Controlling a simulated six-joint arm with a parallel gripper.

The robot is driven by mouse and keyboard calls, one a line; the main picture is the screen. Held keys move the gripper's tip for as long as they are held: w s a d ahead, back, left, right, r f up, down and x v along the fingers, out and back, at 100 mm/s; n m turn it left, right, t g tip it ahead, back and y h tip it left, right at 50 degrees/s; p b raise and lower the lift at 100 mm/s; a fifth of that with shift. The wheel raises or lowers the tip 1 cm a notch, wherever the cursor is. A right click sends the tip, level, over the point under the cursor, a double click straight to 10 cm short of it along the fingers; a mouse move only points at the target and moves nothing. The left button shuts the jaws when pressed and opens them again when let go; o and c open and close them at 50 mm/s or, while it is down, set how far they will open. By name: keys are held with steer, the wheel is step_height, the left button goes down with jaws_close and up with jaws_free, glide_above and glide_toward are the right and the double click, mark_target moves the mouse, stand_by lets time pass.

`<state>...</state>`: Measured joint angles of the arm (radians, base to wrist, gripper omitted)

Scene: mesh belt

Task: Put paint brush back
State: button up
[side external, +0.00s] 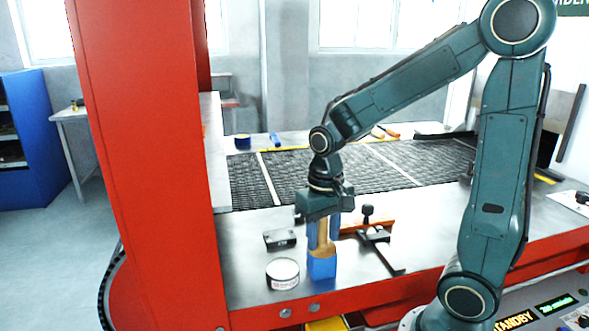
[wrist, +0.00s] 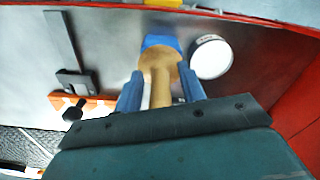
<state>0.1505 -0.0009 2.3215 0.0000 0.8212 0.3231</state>
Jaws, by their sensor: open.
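The paint brush (side external: 323,243) stands upright on the metal table near its front edge, with a tan wooden handle and a blue, block-like lower end (side external: 322,267). I cannot tell if the blue part is bristles, a cover or a holder. My gripper (side external: 324,241) points down over the brush, with one blue finger on each side of the handle. The wrist view shows the handle (wrist: 160,88) between the open fingers (wrist: 162,82), with gaps beside it. The handle's top is hidden by the gripper body.
A round tin (side external: 283,273) stands close left of the brush. A dark block (side external: 280,238) lies behind the tin. An orange bar with a black clamp-like tool (side external: 375,234) lies to the right. The dark mesh belt (side external: 400,165) runs behind; a red post (side external: 145,150) rises at left.

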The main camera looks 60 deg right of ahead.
mark_target(326, 251)
step_height(326, 251, up, 12)
stand_by(0.6)
steer(key=shift+s, duration=0.1)
stand_by(0.4)
steer(key=s+a+f+n+t, duration=0.1)
steer(key=s+a+n+t, duration=0.3)
steer(key=s, duration=0.5)
steer(key=shift+s+n+t, duration=0.15)
steer(key=shift+n+t, duration=0.55)
steer(key=shift+t, duration=0.1)
